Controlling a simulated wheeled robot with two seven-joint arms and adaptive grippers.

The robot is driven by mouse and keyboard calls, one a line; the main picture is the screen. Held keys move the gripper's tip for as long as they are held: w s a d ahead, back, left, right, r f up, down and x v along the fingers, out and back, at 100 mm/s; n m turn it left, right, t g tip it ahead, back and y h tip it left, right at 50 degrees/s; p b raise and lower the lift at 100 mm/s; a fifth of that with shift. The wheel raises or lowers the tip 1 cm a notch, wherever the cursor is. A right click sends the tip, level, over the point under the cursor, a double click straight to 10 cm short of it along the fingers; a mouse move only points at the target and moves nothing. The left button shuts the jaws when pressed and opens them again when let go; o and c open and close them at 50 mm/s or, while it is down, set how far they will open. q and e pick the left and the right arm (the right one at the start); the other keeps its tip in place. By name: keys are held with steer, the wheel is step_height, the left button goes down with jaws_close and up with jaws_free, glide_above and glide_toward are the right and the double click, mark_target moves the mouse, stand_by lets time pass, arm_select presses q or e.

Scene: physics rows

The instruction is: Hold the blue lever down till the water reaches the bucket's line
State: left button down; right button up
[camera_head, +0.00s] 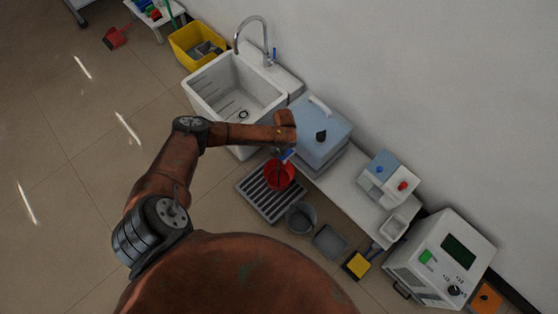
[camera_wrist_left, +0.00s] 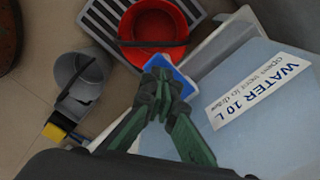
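The blue lever (camera_wrist_left: 181,78) sticks out from the pale blue water container (camera_head: 313,139), whose label (camera_wrist_left: 262,90) reads "WATER 10 L". The lever also shows as a small blue spot in the head view (camera_head: 287,155). The red bucket (camera_head: 279,178) stands on a dark slatted grate (camera_head: 259,196), below and beside the lever; it also shows in the wrist view (camera_wrist_left: 155,22). I cannot make out its line or the water level. My left gripper (camera_wrist_left: 163,76) has its green fingers close together, tips over the lever; contact is unclear. My right gripper is not in view.
A grey bucket (camera_head: 300,219), a grey tray (camera_head: 329,242) and a yellow sponge-like block (camera_head: 357,265) lie to the right. A white machine (camera_head: 440,259) stands far right.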

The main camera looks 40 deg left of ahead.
arm_select(q)
steer(key=shift+f, duration=0.2)
stand_by(0.5)
steer(key=shift+f+b, duration=0.8)
steer(key=shift+f, duration=0.55)
stand_by(6.0)
